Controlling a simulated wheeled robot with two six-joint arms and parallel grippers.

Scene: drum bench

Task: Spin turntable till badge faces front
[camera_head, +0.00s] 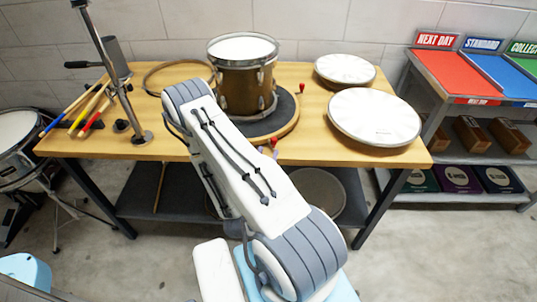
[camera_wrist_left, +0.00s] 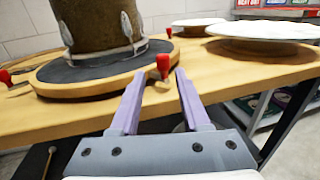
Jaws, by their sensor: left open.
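A brown drum (camera_head: 245,92) with a white head stands upright on a round turntable (camera_head: 285,125) with a dark top and wooden rim. In the left wrist view the drum (camera_wrist_left: 100,22) shows only its lower part, and the turntable (camera_wrist_left: 95,88) lies ahead of the fingers. Red knobs stand out around the turntable's rim. One red knob (camera_wrist_left: 163,66) is just beyond and between my left gripper's fingertips (camera_wrist_left: 160,76); contact cannot be told. The left gripper is open and empty, largely hidden behind its arm in the head view. No badge shows on the visible drum side.
White round drumheads (camera_head: 374,117) lie on the wooden table (camera_head: 325,148) to the right. A metal stand (camera_head: 118,80) and several drumsticks (camera_head: 88,105) are at the left. A hoop (camera_head: 155,88) lies behind. A shelf with coloured bins (camera_head: 455,75) stands at right.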

